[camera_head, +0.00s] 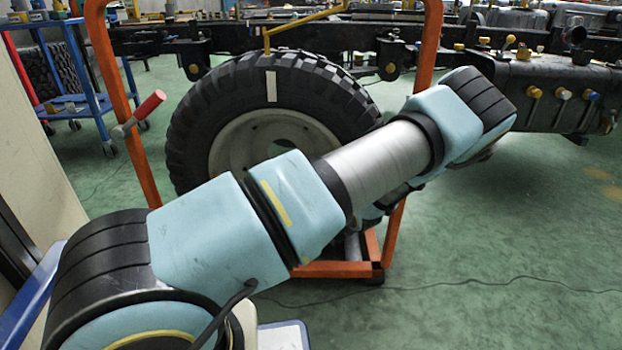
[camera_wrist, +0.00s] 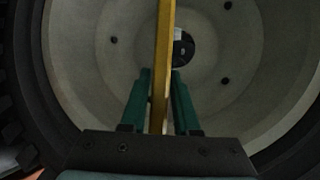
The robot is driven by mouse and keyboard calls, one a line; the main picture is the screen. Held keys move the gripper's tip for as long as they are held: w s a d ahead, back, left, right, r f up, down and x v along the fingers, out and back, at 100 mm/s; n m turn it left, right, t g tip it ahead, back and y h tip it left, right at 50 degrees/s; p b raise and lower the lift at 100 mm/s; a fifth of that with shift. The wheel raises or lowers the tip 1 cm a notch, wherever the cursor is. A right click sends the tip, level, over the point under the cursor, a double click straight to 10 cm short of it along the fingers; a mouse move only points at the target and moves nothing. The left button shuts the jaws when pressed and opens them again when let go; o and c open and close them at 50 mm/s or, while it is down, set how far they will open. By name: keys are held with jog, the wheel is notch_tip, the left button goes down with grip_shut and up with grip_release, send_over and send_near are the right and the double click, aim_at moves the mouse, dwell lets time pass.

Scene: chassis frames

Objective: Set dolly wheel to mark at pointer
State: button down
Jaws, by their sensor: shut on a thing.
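The black tyre (camera_head: 215,100) with its grey rim (camera_head: 235,140) stands upright in the orange dolly frame (camera_head: 425,60). A white mark (camera_head: 271,86) is on the upper tyre sidewall. The yellow pointer (camera_head: 267,42) hangs from above; its tip is just above the mark and slightly left of the mark's middle. A red-handled lever (camera_head: 140,112) sticks out from the left post. In the wrist view, my gripper (camera_wrist: 160,75) has its green fingers shut on a yellow bar (camera_wrist: 164,50) in front of the rim (camera_wrist: 90,60). My arm hides the gripper in the head view.
A truck chassis (camera_head: 500,80) with tanks and fittings stretches behind the dolly. A blue cart (camera_head: 95,95) stands at the back left. A thin cable (camera_head: 500,283) lies on the green floor. The floor to the right is mostly clear.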

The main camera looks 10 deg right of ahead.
jog(key=shift+f, duration=0.2)
jog(key=c, duration=0.7)
grip_release()
jog(key=shift+o, duration=0.2)
jog(key=p+v, duration=0.3)
jog(key=v, duration=0.7)
jog(key=shift+s+r, duration=0.15)
jog(key=shift+s, duration=0.2)
jog(key=shift+d, duration=0.1)
